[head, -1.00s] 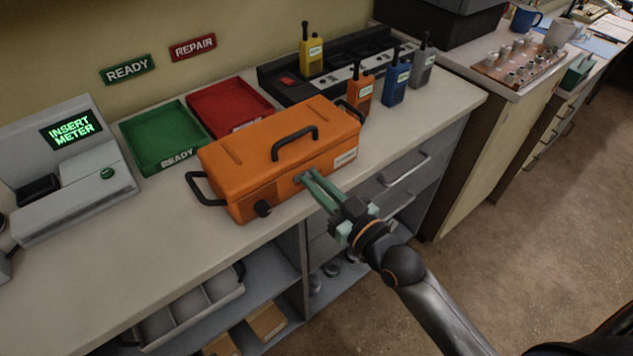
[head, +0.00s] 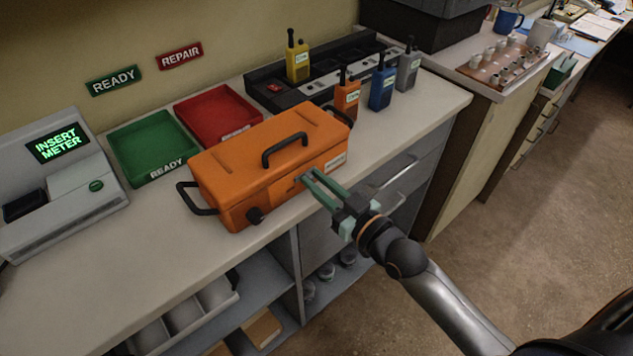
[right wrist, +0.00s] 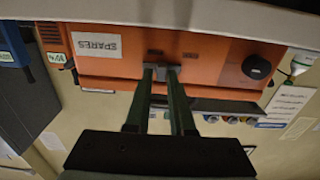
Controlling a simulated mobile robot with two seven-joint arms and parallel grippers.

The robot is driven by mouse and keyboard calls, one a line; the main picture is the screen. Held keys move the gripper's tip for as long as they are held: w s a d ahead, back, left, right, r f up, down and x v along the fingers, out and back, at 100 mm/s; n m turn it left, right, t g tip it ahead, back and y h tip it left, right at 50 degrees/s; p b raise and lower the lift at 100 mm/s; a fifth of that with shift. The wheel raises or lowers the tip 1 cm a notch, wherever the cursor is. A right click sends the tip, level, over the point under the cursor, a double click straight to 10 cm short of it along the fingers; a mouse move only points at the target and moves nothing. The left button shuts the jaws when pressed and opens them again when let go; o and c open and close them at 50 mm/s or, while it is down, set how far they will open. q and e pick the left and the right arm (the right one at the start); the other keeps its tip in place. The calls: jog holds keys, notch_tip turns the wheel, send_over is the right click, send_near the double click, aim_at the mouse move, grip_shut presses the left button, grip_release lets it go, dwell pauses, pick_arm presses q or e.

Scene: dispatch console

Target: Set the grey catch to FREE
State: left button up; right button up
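The orange case (head: 236,167) sits on the counter, lid shut, with a black handle on top. The small grey catch (right wrist: 162,70) is on its front face, seen upside down in the right wrist view. The fingertips partly cover it, and I cannot read its setting. My right gripper (head: 309,177) is at the case front. Its two green fingers are parted, with a gap between them, and their tips are at the catch, one on each side in the right wrist view (right wrist: 161,70). I cannot tell whether they touch it. My left gripper is not in view.
A green READY tray (head: 150,147) and a red tray (head: 218,114) lie behind the case. Several radios, such as the blue one (head: 382,88), stand right of it. A grey meter machine (head: 70,190) reads INSERT METER at left. A drawer handle (head: 397,174) lies below the counter edge.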

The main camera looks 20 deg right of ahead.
jog(key=o, duration=0.3)
jog(key=b+v, duration=0.1)
jog(key=v, duration=1.1)
jog(key=shift+s+d, duration=0.1)
jog(key=shift+s, duration=0.15)
dwell(0.3)
jog(key=s+a+f+g+h+p, duration=0.1)
jog(key=s+f+g, duration=0.1)
jog(key=f, duration=0.5)
jog(key=s+a+f+m+g+h+p, duration=0.1)
jog(key=s+f+g, duration=0.1)
jog(key=f, duration=0.6)
jog(key=s+a+f+m+g+h+p, duration=0.1)
jog(key=s+a+f+g, duration=0.1)
jog(key=f, duration=0.5)
jog(key=shift+s+f+g+h, duration=0.35)
jog(key=shift+s+g, duration=0.2)
jog(key=shift+g, duration=0.45)
